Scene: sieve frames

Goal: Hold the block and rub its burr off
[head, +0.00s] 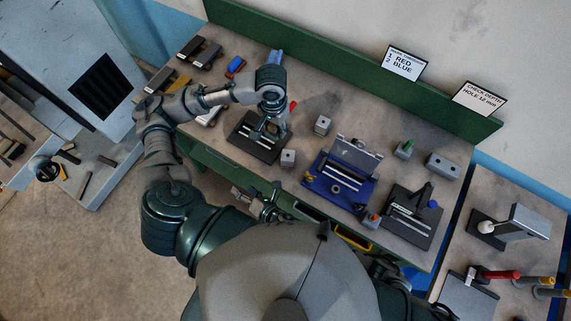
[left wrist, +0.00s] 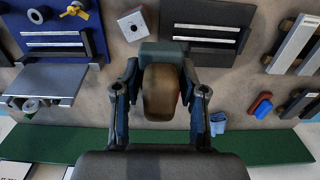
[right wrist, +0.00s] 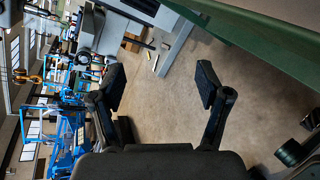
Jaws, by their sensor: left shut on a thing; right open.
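My left gripper (head: 268,126) is over the dark fixture (head: 245,140) at the left of the bench. In the left wrist view my left gripper (left wrist: 160,80) is shut on a brown, rounded piece (left wrist: 160,95) with a grey-green part (left wrist: 160,54) beyond it. I cannot tell whether this is a block or a tool, and no burr can be made out. A small grey block with a hole (head: 288,158) sits beside the fixture; another grey block (head: 322,125) stands behind it. My right gripper (head: 258,198) is open and empty by the bench's front edge; its spread fingers (right wrist: 160,86) show bare floor between them.
A blue fixture (head: 342,180) and a second dark fixture (head: 412,215) stand to the right, with more grey blocks (head: 443,166) near them. Dark bars (head: 207,53) and a red-and-blue item (head: 235,67) lie at the far left. A green rail (head: 330,55) closes the back edge.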

